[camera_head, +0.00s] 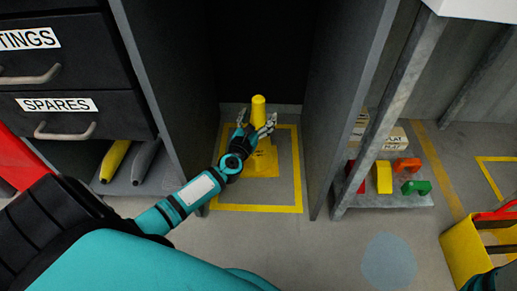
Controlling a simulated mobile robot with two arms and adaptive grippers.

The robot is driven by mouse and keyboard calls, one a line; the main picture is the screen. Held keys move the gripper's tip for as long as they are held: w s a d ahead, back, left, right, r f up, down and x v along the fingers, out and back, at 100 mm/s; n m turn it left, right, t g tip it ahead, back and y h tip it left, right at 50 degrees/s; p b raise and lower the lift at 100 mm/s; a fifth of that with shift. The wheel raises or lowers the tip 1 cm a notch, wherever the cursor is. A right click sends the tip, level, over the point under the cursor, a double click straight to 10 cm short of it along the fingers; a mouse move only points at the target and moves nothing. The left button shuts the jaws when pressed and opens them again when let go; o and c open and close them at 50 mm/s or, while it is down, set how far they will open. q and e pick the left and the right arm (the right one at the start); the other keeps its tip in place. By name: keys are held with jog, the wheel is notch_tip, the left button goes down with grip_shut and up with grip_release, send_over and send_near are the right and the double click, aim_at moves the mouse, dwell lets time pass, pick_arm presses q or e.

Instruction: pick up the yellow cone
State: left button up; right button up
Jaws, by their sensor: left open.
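The yellow cone (259,107) stands upright on the floor inside an open dark bay. Its yellow base (264,166) lies within a yellow taped square (257,209). My left gripper (257,128) is at the cone, with its fingers spread on the left and right of the cone's upper part. The jaws are open. The wrist hides part of the cone's body. I cannot tell whether a finger touches it. A dark piece at the lower right edge may be part of my right arm, but no right gripper shows.
Grey panels (352,90) wall the bay on both sides. Drawers labelled SPARES (57,104) stand at left. A low shelf (385,201) at right holds red, yellow, orange and green pieces and boxes. A yellow container (462,252) stands at lower right. Floor in front is clear.

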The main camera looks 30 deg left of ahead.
pick_arm(q)
jog(key=shift+w+a, duration=0.1)
jog(key=shift+w, duration=0.15)
grip_shut()
dwell(0.4)
